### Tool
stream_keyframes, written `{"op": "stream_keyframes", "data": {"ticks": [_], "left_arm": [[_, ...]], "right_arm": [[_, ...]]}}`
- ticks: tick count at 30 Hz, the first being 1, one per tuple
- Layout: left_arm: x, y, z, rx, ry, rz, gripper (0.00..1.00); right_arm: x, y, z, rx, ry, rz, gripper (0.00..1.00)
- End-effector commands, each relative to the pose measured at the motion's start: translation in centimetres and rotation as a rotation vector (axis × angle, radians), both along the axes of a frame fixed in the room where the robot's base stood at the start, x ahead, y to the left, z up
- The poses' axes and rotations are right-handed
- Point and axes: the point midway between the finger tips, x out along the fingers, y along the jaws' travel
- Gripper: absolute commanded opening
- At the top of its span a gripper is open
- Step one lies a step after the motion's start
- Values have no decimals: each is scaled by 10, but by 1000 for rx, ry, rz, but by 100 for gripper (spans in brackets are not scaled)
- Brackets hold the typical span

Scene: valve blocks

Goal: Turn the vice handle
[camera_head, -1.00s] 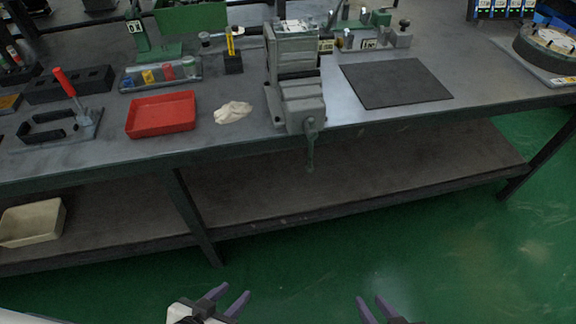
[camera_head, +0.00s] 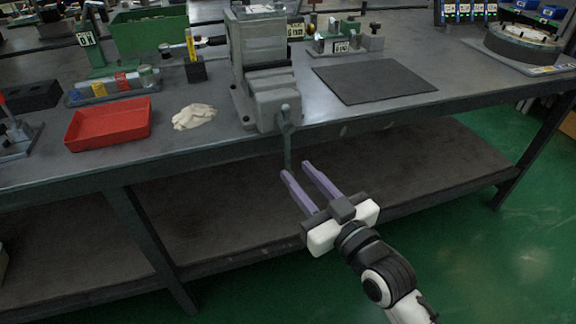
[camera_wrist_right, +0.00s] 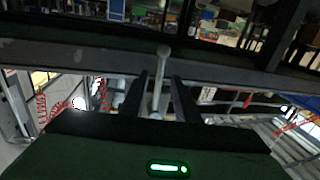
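The grey vice (camera_head: 262,75) stands at the bench's front edge in the head view. Its handle (camera_head: 287,138) hangs down in front of the edge, near vertical. My right gripper (camera_head: 295,168) is open, its two purple fingers pointing up and away toward the handle's lower end. In the right wrist view the handle (camera_wrist_right: 163,53) appears between the two dark fingers (camera_wrist_right: 159,78), with a gap to each side. I cannot tell how deep it sits between them. My left gripper is not in view.
On the bench are a red tray (camera_head: 110,124), a crumpled cloth (camera_head: 194,116) and a dark mat (camera_head: 374,80). The bench's lower shelf (camera_head: 400,165) lies behind my right gripper. Green floor (camera_head: 490,265) is open at the right.

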Motion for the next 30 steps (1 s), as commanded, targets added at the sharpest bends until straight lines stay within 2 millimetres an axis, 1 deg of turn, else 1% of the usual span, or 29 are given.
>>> {"op": "stream_keyframes", "data": {"ticks": [1, 3, 6, 9, 13, 20, 21, 26, 30], "left_arm": [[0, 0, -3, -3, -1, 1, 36], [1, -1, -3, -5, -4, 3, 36], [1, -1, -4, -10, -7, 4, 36], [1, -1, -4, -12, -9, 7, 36], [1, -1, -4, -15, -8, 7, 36], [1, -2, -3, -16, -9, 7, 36], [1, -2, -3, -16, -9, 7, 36], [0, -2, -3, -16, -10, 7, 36], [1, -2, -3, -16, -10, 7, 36]], "right_arm": [[9, 6, 0, 4, -3, 0, 29], [20, 11, -1, 3, -2, 0, 29], [33, 18, -1, 2, 0, 0, 29], [41, 23, -1, 0, 1, -1, 29], [47, 26, -1, 0, 1, 0, 29], [47, 27, -1, 0, 2, -1, 29], [47, 26, -1, 0, 2, -1, 27], [47, 26, -1, 0, 2, -1, 0], [47, 26, -1, 0, 2, -1, 0]]}}
